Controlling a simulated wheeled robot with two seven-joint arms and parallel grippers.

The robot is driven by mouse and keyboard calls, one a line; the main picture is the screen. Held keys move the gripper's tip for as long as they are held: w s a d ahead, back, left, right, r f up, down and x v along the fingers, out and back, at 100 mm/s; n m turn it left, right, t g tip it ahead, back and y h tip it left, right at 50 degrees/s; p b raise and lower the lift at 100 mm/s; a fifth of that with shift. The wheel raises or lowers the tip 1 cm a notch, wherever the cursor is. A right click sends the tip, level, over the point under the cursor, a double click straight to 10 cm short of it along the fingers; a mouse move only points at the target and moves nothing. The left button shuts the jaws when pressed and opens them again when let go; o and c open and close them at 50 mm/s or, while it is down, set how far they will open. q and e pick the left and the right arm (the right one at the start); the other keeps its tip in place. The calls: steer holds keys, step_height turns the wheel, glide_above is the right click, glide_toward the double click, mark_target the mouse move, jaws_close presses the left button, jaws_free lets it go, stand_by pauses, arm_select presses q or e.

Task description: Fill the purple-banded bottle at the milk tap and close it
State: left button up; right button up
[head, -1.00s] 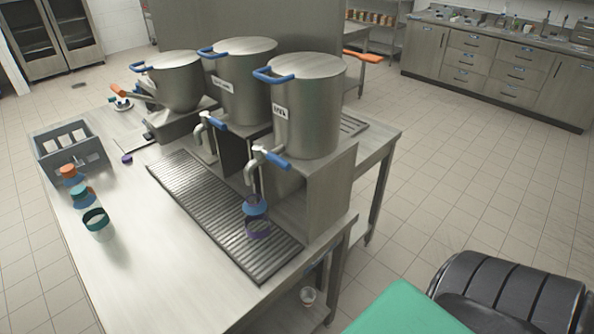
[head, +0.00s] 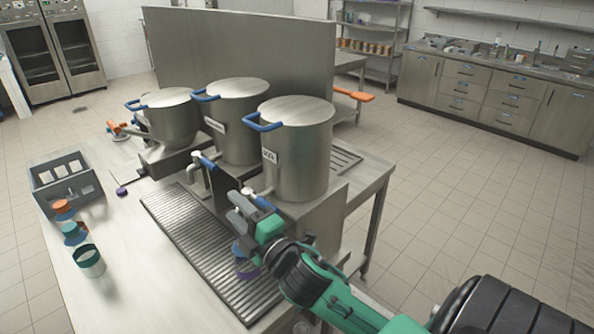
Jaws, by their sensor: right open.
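The purple-banded bottle (head: 249,271) stands on the ribbed drip tray (head: 187,232), below the tap of the nearest tall pot (head: 297,150). A blue part shows at it, and my right arm partly hides it. My right gripper (head: 240,212) is open at that tap, with its fingers close to the blue tap handle (head: 262,203). I cannot tell whether they touch it. The tap's spout is mostly hidden behind the gripper. A small purple cap (head: 121,191) lies on the table near the tray's far left end. My left gripper is not in view.
A grey crate (head: 65,184) stands at the table's left. An orange-topped bottle (head: 63,208), a bottle with blue and teal (head: 74,235) and a teal-rimmed cup (head: 89,261) stand in front of it. Two other pots (head: 238,120) stand behind. The table's front left is clear.

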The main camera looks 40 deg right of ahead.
steer(key=a+r+n+t+y, duration=0.2)
steer(key=a+r+n+y, duration=0.2)
steer(key=r+n+y, duration=0.7)
steer(key=s+a+r+n+g+y, duration=0.3)
steer(key=n+g+y, duration=0.25)
steer(key=n, duration=0.55)
steer(key=s+a+r+n+g+y, duration=0.2)
steer(key=a+n+g+y, duration=0.15)
steer(key=n+g, duration=0.55)
steer(key=n+g+h, duration=0.4)
steer(key=n+h, duration=1.5)
steer(key=n, duration=0.4)
glide_toward(268, 203)
steer(key=shift+t, duration=0.25)
steer(key=p+x, duration=0.3)
steer(key=x, duration=0.5)
steer(key=shift+f, duration=0.3)
jaws_close()
